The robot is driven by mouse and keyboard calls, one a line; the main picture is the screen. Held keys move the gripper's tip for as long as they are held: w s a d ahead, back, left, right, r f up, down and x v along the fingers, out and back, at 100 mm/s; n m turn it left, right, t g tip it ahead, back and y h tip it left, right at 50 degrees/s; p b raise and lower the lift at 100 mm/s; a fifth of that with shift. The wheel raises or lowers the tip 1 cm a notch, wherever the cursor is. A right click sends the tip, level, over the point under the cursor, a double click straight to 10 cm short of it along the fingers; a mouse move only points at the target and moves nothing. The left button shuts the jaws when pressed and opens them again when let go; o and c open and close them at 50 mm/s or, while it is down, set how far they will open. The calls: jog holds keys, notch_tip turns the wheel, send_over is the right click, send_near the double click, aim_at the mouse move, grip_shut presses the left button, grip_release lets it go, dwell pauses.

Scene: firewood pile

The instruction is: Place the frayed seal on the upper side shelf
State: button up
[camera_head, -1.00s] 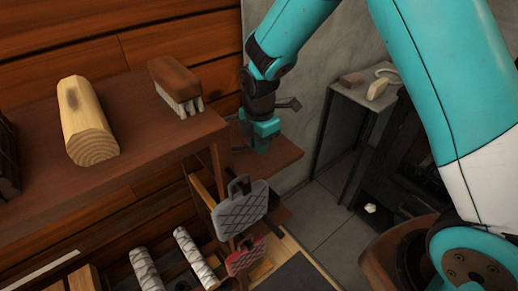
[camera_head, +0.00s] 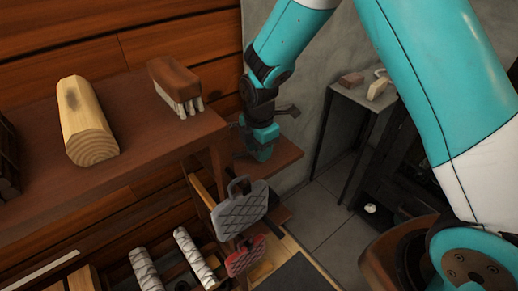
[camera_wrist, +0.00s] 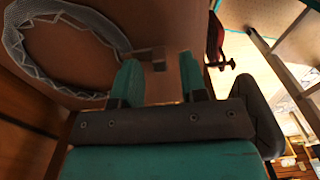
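A pale grey, mesh-like ring, which looks like the frayed seal (camera_wrist: 62,45), lies on a brown surface at the upper left of the wrist view. A short grey piece reaches from it toward my fingertips. My gripper (camera_wrist: 158,80) has its two teal fingers apart, with no object clearly held between them. In the head view my gripper (camera_head: 262,152) is low over the brown side shelf (camera_head: 285,153), beside the wall. The ring cannot be made out there; the gripper may hide it.
A wooden upper shelf at left holds a split log (camera_head: 85,120) and a brush (camera_head: 176,85). Grey (camera_head: 240,212) and red (camera_head: 245,256) patterned tools stand below the side shelf. A grey stand (camera_head: 358,98) with small items is at right.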

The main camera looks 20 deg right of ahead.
notch_tip(320, 180, up, 11)
jog(key=s+a+r+m+y, duration=0.1)
jog(key=s+r+m, duration=0.2)
jog(key=s+m, duration=0.2)
jog(key=s+a+r+m+y, duration=0.1)
jog(key=s+r+m, duration=0.3)
jog(key=s, duration=0.7)
jog(key=s+a+r+m+y, duration=0.1)
jog(key=s+r+m, duration=0.3)
jog(key=s, duration=0.4)
jog(key=shift+s+m+y, duration=0.25)
jog(key=shift+m+y, duration=0.35)
jog(key=shift+m, duration=0.2)
jog(key=shift+d, duration=0.15)
